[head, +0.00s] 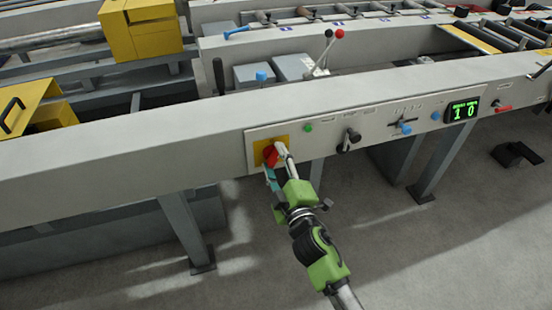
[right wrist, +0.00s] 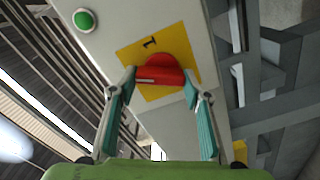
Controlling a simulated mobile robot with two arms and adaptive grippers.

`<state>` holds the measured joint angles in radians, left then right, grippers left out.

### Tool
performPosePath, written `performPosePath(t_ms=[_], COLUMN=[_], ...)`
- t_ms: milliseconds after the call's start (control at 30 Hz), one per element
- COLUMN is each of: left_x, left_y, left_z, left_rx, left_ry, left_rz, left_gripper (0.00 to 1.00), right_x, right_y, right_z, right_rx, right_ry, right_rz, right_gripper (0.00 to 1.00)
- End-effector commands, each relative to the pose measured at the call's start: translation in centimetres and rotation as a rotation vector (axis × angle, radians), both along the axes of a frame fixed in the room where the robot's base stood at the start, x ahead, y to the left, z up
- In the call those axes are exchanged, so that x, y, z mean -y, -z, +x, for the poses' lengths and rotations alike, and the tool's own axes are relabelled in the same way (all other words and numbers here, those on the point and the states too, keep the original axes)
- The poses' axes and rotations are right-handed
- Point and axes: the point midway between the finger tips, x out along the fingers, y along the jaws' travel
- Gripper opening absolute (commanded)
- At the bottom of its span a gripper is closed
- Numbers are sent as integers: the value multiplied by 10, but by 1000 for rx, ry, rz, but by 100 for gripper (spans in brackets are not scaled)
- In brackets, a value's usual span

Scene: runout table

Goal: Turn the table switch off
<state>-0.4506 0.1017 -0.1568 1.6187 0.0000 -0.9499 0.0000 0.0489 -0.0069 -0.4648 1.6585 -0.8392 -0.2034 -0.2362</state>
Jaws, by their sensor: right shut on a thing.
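The table switch is a red rotary knob (head: 270,156) on a square yellow plate (head: 284,142), at the left end of the control panel in the head view. My right gripper (head: 275,160) reaches it from the front. In the right wrist view the red knob (right wrist: 160,70) sits between the two teal-padded fingertips of the right gripper (right wrist: 161,86), which is shut on it. A white mark shows on the knob, and a black "1" (right wrist: 150,43) is printed on the plate. My left gripper is not in view.
A green button (head: 308,128), a black lever (head: 349,139), a blue-handled selector (head: 404,127) and a green display (head: 462,110) reading 10 lie to the right along the panel. A table leg (head: 186,230) stands below left.

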Motion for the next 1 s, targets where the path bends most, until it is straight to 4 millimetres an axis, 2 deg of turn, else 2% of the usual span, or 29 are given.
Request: performPosePath(t_ms=[200, 500, 1000], left_x=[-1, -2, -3], left_y=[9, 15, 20], left_z=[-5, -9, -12], left_rx=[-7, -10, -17], left_ry=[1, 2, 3], left_rz=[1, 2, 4], left_gripper=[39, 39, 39], right_x=[-1, -2, -3], right_y=[0, 1, 2], right_z=[0, -1, -1], right_rx=[61, 124, 158], right_ry=[-2, -3, -3], right_rz=[-186, -376, -482], right_gripper=[23, 23, 23])
